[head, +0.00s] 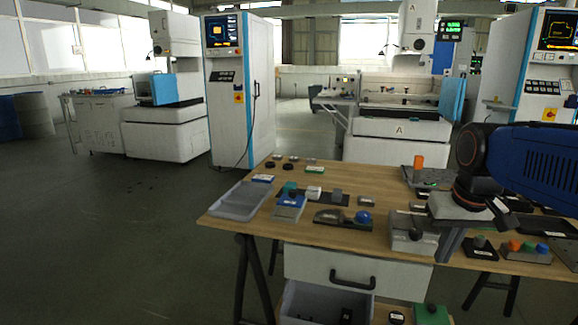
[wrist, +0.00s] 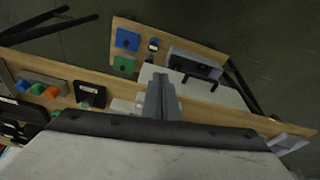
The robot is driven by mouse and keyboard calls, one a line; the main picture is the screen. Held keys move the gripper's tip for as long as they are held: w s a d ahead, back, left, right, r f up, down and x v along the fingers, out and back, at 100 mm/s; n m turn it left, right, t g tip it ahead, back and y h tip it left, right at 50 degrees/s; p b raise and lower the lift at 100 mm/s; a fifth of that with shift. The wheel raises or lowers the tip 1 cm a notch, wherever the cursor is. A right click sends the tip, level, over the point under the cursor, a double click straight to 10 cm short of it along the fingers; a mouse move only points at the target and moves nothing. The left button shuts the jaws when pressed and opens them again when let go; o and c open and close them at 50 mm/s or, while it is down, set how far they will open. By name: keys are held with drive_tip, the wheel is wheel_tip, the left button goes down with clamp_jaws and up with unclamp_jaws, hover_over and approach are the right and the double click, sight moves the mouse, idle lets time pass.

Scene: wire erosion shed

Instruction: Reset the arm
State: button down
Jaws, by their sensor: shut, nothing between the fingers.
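My gripper (head: 447,250) hangs at the end of my blue arm, at the right of the head view, in front of the wooden workbench (head: 379,236). Its fingers point down, beside a grey block with a dark knob (head: 408,236). In the wrist view my gripper (wrist: 161,78) shows as grey fingers closed together, with nothing between them. The fingers stand in front of the bench edge and the white drawer front (wrist: 205,88) in that view. I cannot tell whether they touch anything.
The bench holds a grey tray (head: 240,201), a blue knob piece (head: 363,217), an orange block (head: 418,161) and several small parts. Below are a drawer front (head: 330,272), an open bin (head: 300,302) and a green block (head: 431,314). Open floor (head: 120,235) lies left.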

drive_tip(key=s+a+f+n+t, duration=0.1)
drive_tip(key=s+a+f, duration=0.3)
drive_tip(key=s+f, duration=0.6)
drive_tip(key=shift+s+t, duration=0.5)
drive_tip(key=shift+s, duration=0.6)
